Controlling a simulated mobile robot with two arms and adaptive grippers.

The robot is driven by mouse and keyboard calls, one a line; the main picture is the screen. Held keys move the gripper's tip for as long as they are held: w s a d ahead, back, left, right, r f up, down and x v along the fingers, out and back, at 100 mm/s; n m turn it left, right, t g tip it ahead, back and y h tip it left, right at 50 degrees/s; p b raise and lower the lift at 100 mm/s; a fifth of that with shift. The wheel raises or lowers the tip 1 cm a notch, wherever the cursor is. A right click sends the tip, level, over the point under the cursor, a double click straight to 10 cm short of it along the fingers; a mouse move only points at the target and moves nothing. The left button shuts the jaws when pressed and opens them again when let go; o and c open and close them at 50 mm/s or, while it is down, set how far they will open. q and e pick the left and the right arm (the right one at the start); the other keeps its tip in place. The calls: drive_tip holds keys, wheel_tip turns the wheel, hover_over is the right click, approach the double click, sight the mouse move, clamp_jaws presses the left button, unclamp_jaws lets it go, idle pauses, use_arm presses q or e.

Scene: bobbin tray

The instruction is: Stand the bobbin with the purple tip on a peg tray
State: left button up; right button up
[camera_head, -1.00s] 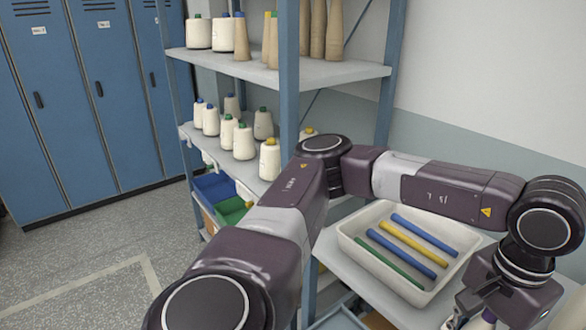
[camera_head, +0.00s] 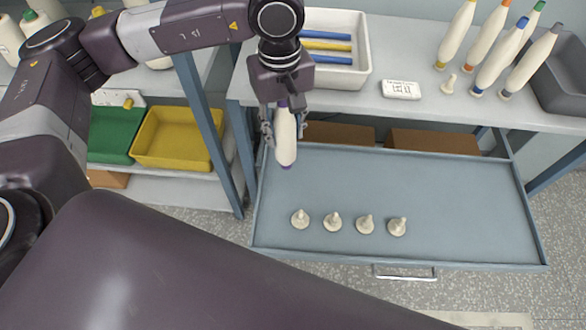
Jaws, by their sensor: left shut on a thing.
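My left gripper (camera_head: 284,130) points down and is shut on a white bobbin (camera_head: 286,148). Purple shows at the bobbin's lower end and also higher up between the fingers. The bobbin hangs roughly upright above the back left part of a blue-grey tray (camera_head: 430,205), which is pulled out like a drawer. Several small cream pegs stand in a row in the tray's front left part: a leftmost peg (camera_head: 300,219), one beside it (camera_head: 332,222), then another (camera_head: 365,224) and a rightmost peg (camera_head: 397,227). All these pegs are bare. My right gripper is out of view.
On the table (camera_head: 430,112) behind stand several white bobbins with coloured tips, one with a blue tip (camera_head: 500,62). A lone peg (camera_head: 448,84), a white label block (camera_head: 401,89) and a white bin (camera_head: 362,60) of coloured rods are there too. The tray's right half is clear.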

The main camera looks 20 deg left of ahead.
use_arm(q)
drive_tip(key=d+f+n+b, duration=0.2)
drive_tip(key=f+n+b, duration=0.1)
drive_tip(key=f+n, duration=0.8)
drive_tip(key=w+d+f+n+b, duration=0.1)
drive_tip(key=f+n+b, duration=0.3)
drive_tip(key=f+n, duration=0.7)
drive_tip(key=shift+w+d+f+n, duration=0.35)
drive_tip(key=shift+d+f, duration=0.3)
drive_tip(key=shift+f, duration=1.3)
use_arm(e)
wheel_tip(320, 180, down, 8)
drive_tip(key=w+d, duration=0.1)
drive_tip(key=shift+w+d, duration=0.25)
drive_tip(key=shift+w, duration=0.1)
use_arm(q)
drive_tip(key=shift+s, duration=0.1)
drive_tip(key=shift+f+b, duration=0.15)
drive_tip(key=shift+b, duration=0.2)
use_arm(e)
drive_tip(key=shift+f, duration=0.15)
